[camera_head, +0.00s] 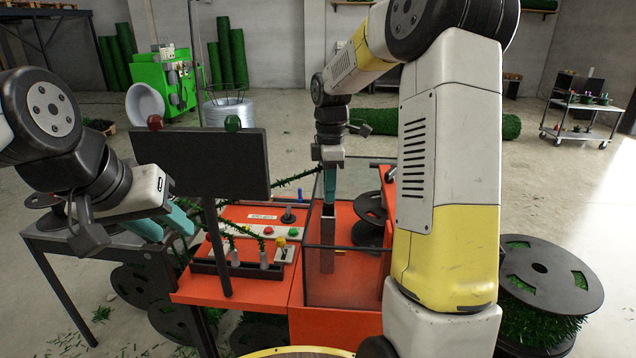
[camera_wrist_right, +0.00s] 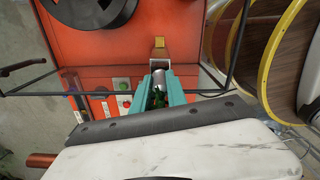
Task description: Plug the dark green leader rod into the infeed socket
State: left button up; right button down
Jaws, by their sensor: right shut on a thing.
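My right gripper (camera_head: 329,183) is at the orange machine, over its clear guard box. In the right wrist view its teal fingers (camera_wrist_right: 160,92) are shut on the dark green leader rod (camera_wrist_right: 158,100), mostly hidden between them. A grey cylindrical end (camera_wrist_right: 160,77) shows just beyond the fingers. Past it, a small pale-topped block (camera_wrist_right: 160,46) stands on the orange face, probably the infeed socket; I cannot tell whether the rod touches it. A green bristly strand (camera_head: 290,180) runs left from the right gripper.
The dark screen (camera_head: 205,165) on a post stands before the machine. Clear guard panels with dark frames (camera_head: 345,248) surround the work area. A dark rack (camera_head: 265,270) holds several green strand ends. Spools (camera_head: 548,290) stand on the floor at right.

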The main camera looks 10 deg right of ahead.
jog(key=shift+f, duration=0.25)
dwell(0.6)
jog(key=c, duration=1.3)
grip_release()
jog(key=shift+o, duration=0.2)
jog(key=shift+r, duration=0.1)
notch_tip(320, 180, up, 8)
jog(key=shift+f, duration=0.2)
